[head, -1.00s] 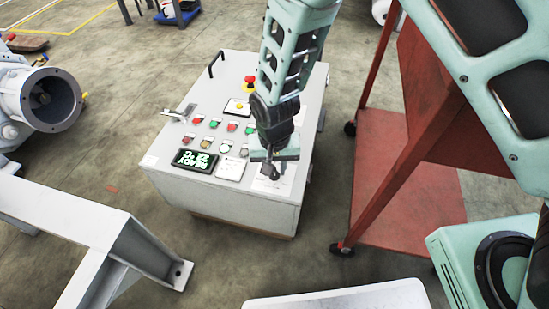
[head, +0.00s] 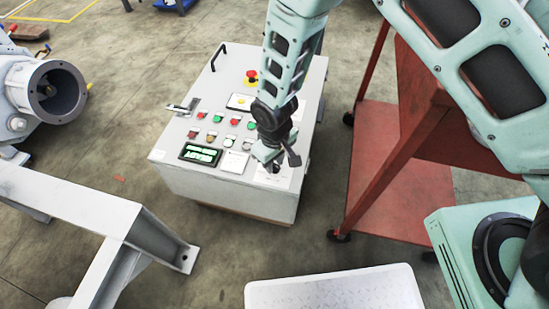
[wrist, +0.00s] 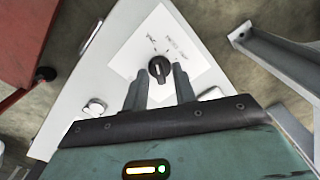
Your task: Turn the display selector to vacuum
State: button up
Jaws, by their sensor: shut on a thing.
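The display selector is a black knob (wrist: 159,69) on a white label plate (wrist: 190,57) with printed marks, seen in the wrist view. The two fingers of my gripper (wrist: 159,84) stand on either side of it, shut on it. In the head view my gripper (head: 272,163) reaches down to the near right corner of the white control box (head: 225,188), and the knob is mostly hidden there. The lit display (head: 200,154) shows green text that seems to include READY. The mark the knob points to is too small to read.
Several coloured buttons (head: 213,135), a red emergency stop (head: 252,75) and a handle (head: 218,56) sit on the box top. A red cart (head: 385,180) stands to the right, and a grey metal frame (head: 110,220) stands front left.

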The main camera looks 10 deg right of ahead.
aim_at(275, 165)
dwell(0.3)
jog(key=o, duration=0.6)
jog(key=shift+r, duration=0.1)
notch_tip(275, 165, up, 17)
jog(key=p, duration=0.3)
jog(key=shift+r+p, duration=0.1)
jog(key=shift+p, duration=0.2)
jog(key=shift+s, duration=0.1)
